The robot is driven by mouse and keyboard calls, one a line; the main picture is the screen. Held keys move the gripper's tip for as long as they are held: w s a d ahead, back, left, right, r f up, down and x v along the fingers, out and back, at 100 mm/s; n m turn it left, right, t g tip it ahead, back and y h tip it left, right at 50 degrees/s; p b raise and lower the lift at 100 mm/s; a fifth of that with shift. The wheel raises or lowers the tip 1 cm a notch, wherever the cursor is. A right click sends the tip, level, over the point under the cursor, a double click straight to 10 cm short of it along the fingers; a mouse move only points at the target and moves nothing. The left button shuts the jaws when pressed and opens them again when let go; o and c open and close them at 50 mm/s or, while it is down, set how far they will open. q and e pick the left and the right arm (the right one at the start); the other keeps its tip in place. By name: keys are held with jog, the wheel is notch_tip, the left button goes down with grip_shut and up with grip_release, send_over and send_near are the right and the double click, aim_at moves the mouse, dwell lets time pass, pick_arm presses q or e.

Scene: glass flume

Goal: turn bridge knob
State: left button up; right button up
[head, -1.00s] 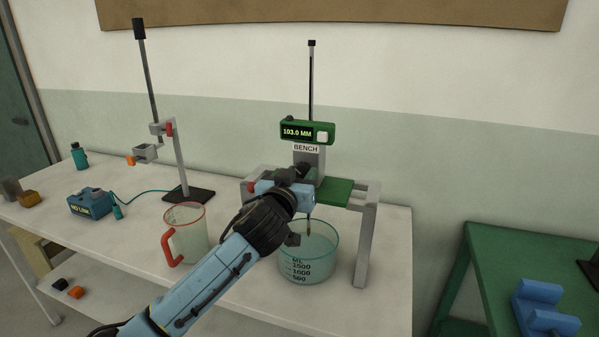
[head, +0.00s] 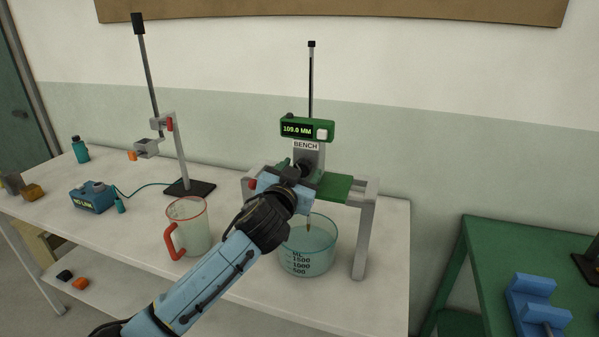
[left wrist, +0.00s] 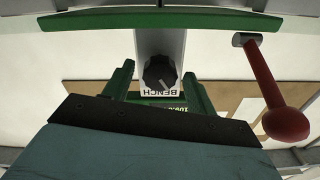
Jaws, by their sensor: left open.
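The bridge knob (left wrist: 160,72) is black and ridged, with a pale mark, on a grey post labelled BENCH in the left wrist view. My left gripper (left wrist: 157,80) is open, with a green finger on either side of the knob; I cannot tell whether they touch it. In the head view my left gripper (head: 297,172) is at the front of the bridge (head: 366,235), and its arm hides the knob. The green display (head: 307,129) above reads 109.0 MM. My right gripper is not in view.
A red-handled lever (left wrist: 285,120) sticks out beside the post. A glass beaker (head: 308,255) stands under the bridge, and a red-handled jug (head: 190,228) stands left of it. A clamp stand (head: 182,155) and a blue NO LINK box (head: 93,198) are further left.

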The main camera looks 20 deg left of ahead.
pick_arm(q)
jog(key=shift+s, duration=0.1)
jog(key=s, duration=1.3)
jog(key=shift+a+b, duration=0.25)
jog(key=shift+b, duration=0.15)
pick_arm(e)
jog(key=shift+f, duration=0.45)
pick_arm(q)
jog(key=shift+r, duration=0.1)
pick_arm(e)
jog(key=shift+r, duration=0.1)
